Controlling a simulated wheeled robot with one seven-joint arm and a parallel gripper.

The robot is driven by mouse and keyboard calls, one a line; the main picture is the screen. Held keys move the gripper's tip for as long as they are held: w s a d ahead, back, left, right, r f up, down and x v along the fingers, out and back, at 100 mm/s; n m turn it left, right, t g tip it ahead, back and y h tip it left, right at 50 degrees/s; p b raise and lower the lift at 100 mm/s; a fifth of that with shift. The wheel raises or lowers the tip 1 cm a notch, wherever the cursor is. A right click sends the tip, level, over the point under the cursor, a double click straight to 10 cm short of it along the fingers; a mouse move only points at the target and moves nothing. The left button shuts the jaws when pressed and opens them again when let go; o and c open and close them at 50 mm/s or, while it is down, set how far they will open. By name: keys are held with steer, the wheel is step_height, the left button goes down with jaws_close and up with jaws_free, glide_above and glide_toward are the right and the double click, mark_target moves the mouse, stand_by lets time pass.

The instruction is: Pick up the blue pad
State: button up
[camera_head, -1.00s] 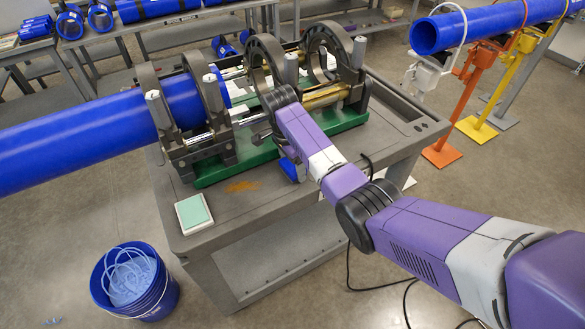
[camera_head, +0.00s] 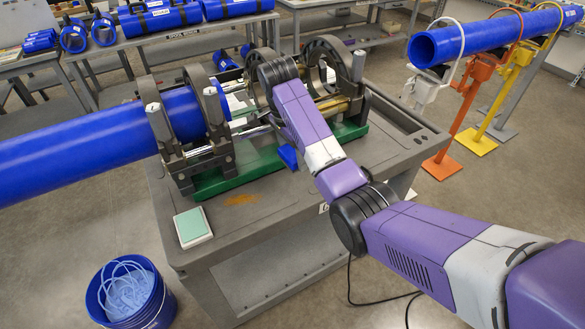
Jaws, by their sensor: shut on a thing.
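The blue pad (camera_head: 288,157) shows as a small blue patch just left of my forearm, above the grey cart top (camera_head: 262,213) and in front of the green base. Part of it is hidden behind my arm. My black wrist joint (camera_head: 277,69) is over the clamp machine, and my gripper is below it, with its fingers hidden behind my forearm. The pad moves with my arm, so my gripper is shut on it. How the fingers sit on it cannot be seen.
The clamp machine (camera_head: 240,173) on the cart holds a large blue pipe (camera_head: 85,145) from the left. A pale green pad on a white block (camera_head: 193,226) lies at the cart's front left. A blue bucket (camera_head: 160,312) stands on the floor. Pipe stands (camera_head: 455,140) are at right.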

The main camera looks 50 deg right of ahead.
step_height(320, 180, up, 8)
steer(key=p, duration=0.6)
steer(key=shift+f, duration=0.25)
steer(key=shift+w+a+r, duration=0.1)
steer(key=shift+w, duration=0.05)
steer(key=shift+w+r, duration=0.1)
steer(key=shift+r, duration=0.4)
steer(key=shift+r+p, duration=0.35)
steer(key=shift+p, duration=0.1)
steer(key=r, duration=0.2)
step_height(320, 180, up, 6)
glide_above(291, 152)
steer(key=shift+s+r, duration=0.15)
steer(key=shift+s, duration=0.05)
